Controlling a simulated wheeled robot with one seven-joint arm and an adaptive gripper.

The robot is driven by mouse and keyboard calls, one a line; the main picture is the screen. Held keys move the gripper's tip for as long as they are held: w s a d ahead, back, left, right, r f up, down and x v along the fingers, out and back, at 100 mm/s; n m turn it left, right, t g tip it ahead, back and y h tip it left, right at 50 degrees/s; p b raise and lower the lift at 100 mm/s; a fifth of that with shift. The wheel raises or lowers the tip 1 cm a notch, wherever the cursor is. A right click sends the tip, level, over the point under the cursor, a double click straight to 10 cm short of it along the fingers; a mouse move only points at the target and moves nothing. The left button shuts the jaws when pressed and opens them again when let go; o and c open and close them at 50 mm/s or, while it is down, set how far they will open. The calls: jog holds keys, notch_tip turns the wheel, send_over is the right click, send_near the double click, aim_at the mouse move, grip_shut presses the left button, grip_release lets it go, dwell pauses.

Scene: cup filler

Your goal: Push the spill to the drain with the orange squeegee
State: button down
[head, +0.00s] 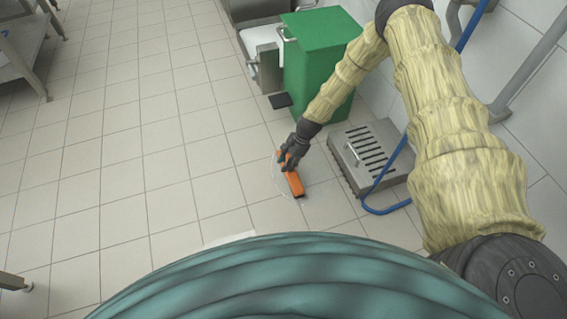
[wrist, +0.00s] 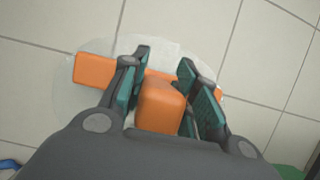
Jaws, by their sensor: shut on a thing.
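The orange squeegee (head: 293,183) is low over the tiled floor in the head view, with its head against or just above the floor. My gripper (head: 287,158) is shut on it. In the wrist view the squeegee's orange block (wrist: 160,106) sits between the two fingers of my gripper (wrist: 163,92), and its wide head (wrist: 94,71) sticks out beyond them on both sides. The spill (wrist: 72,98) is a clear, faint round puddle under and around the squeegee head. The drain (head: 366,155) is a steel slotted box on the floor to the right of my gripper.
A green bin (head: 312,65) stands behind the drain, with a black pedal (head: 280,100) at its foot. A blue hose (head: 384,210) lies along the drain's right side and front. A steel table (head: 25,45) stands far left. The floor left of the squeegee is clear.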

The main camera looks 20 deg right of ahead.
jog(key=d, duration=1.2)
jog(key=shift+p, duration=0.35)
dwell(1.1)
jog(key=shift+r, duration=0.25)
dwell(1.5)
notch_tip(320, 180, up, 7)
jog(key=p, duration=0.5)
jog(key=shift+a+f, duration=0.1)
dwell(0.6)
